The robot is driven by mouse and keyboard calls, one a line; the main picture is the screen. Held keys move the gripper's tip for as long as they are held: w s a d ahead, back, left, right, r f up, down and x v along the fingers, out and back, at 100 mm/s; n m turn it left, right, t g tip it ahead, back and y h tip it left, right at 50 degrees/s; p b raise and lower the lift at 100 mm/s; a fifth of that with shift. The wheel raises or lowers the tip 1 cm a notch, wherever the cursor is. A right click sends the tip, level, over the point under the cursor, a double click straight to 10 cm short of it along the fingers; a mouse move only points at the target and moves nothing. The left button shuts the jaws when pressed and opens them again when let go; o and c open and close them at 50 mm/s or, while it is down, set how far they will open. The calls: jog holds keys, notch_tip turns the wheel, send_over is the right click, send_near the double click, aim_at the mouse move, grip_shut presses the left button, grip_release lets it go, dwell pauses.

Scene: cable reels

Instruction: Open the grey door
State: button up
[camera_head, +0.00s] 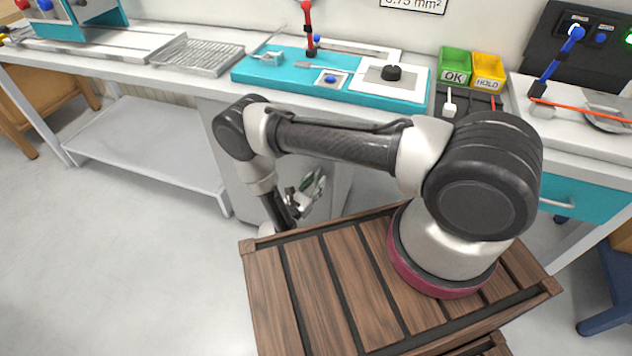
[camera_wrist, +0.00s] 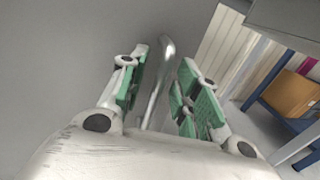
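The grey door (camera_wrist: 70,60) fills the left of the wrist view as a plain flat surface. It belongs to the grey cabinet under the bench (camera_head: 240,185), which my arm partly covers in the head view. A shiny curved metal handle (camera_wrist: 160,75) stands off the door. My gripper (camera_wrist: 164,60), with green finger pads, is open. The handle shows between its two fingers, with a visible gap on the right side. In the head view my gripper (camera_head: 310,188) is low in front of the cabinet, and the handle cannot be made out there.
The bench top (camera_head: 215,85) above holds a teal fixture board (camera_head: 290,76), a green bin (camera_head: 455,65) and a yellow bin (camera_head: 488,72). A low shelf (camera_head: 150,145) stands left of the cabinet. The floor (camera_head: 120,260) at the left is clear.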

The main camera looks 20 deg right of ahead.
jog(key=shift+w+d, duration=0.25)
jog(key=shift+d, duration=0.05)
grip_shut()
